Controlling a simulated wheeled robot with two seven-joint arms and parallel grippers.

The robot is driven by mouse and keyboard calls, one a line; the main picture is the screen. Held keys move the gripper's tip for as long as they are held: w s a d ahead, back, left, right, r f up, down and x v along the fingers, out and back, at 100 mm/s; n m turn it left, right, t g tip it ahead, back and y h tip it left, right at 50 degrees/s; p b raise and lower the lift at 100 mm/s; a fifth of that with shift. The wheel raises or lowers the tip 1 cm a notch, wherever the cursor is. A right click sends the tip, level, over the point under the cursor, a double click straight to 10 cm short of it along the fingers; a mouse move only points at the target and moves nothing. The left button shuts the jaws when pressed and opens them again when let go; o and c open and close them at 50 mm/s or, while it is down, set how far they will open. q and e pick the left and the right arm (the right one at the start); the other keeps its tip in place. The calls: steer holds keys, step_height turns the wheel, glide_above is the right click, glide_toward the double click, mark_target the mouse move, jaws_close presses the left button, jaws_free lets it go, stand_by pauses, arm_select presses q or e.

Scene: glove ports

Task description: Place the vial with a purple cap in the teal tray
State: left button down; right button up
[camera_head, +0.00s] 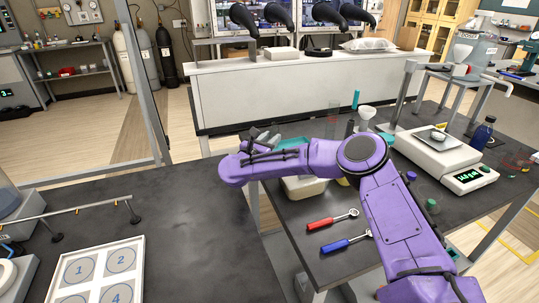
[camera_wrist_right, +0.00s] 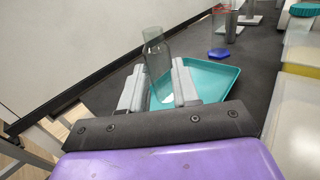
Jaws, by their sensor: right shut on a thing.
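My right gripper (camera_head: 264,137) is at the end of the purple arm, over the gap between the near counter and the side table. In the right wrist view its fingers (camera_wrist_right: 158,68) are shut on a clear glass vial (camera_wrist_right: 155,45), which stands up between them. No purple cap shows on this vial; its lower end is hidden by the gripper. The teal tray (camera_wrist_right: 222,78) lies on the dark table just beyond and right of the fingers, and looks empty where visible. My left gripper is not in view.
A blue disc (camera_wrist_right: 218,53) and a clear cylinder (camera_wrist_right: 229,22) stand beyond the tray. Red (camera_head: 332,220) and blue (camera_head: 346,244) handled tools lie on the side table. A balance (camera_head: 440,160) stands to the right. The near counter's middle is clear.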

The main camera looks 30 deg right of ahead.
steer(key=f, duration=0.1)
steer(key=f+b, duration=0.1)
steer(key=f, duration=0.2)
steer(key=shift+w+a, duration=0.25)
steer(key=shift+w, duration=0.15)
steer(key=shift+r, duration=0.1)
steer(key=shift+d, duration=0.1)
steer(key=shift+s+b, duration=0.2)
steer(key=shift+b, duration=0.2)
steer(key=o, duration=1)
steer(key=shift+w, duration=0.1)
steer(key=shift+o, duration=0.2)
